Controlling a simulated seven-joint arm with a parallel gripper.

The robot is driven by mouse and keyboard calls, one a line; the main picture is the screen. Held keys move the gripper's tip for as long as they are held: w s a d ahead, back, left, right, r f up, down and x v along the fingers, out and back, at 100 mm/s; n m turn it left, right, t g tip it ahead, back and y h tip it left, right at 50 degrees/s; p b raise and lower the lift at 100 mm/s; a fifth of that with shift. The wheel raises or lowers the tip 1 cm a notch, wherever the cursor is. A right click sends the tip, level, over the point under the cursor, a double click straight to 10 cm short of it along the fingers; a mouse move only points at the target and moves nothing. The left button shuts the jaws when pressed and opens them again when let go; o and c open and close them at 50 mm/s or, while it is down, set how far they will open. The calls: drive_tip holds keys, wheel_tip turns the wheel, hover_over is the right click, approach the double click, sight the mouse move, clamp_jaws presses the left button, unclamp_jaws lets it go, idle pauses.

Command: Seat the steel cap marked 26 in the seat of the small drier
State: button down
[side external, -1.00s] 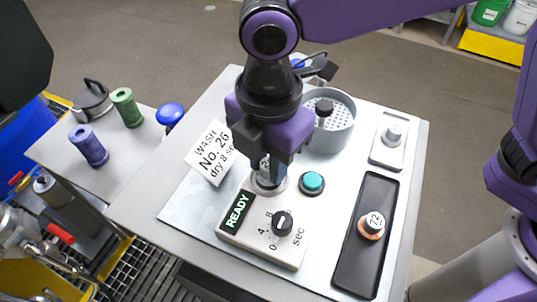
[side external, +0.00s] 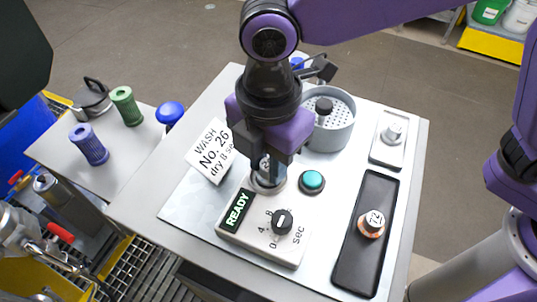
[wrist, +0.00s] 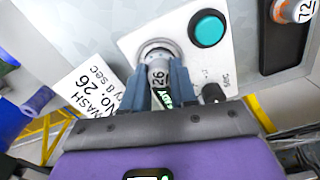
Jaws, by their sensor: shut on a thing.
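My gripper (wrist: 158,95) is shut on the steel cap marked 26 (wrist: 158,74), with one finger on each side of it. The gripper (side external: 268,165) points down over the round metal seat (side external: 270,185) of the small drier (side external: 262,232). In the wrist view the ring of the seat (wrist: 153,46) shows just beyond the cap. The cap is at the seat's mouth; I cannot tell whether it rests fully in it. The fingers hide part of the cap and seat in the side view. The drier has a READY display and a black seconds dial (side external: 282,221).
A teal button (side external: 312,181) is close to the seat's right. A cap marked 72 (side external: 372,223) stands on a black tray (side external: 352,265). A perforated grey basin (side external: 333,136) stands behind. A card (side external: 212,154) reads "WASH No. 26", dry 8 sec. Another cap (side external: 393,132) sits on a pale plate.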

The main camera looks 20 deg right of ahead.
drive_tip(key=shift+f, duration=0.25)
idle(0.4)
drive_tip(key=c, duration=0.8)
unclamp_jaws()
drive_tip(key=o, duration=0.3)
drive_tip(key=shift+r, duration=0.25)
drive_tip(key=shift+r, duration=1.05)
drive_tip(key=shift+r, duration=0.1)
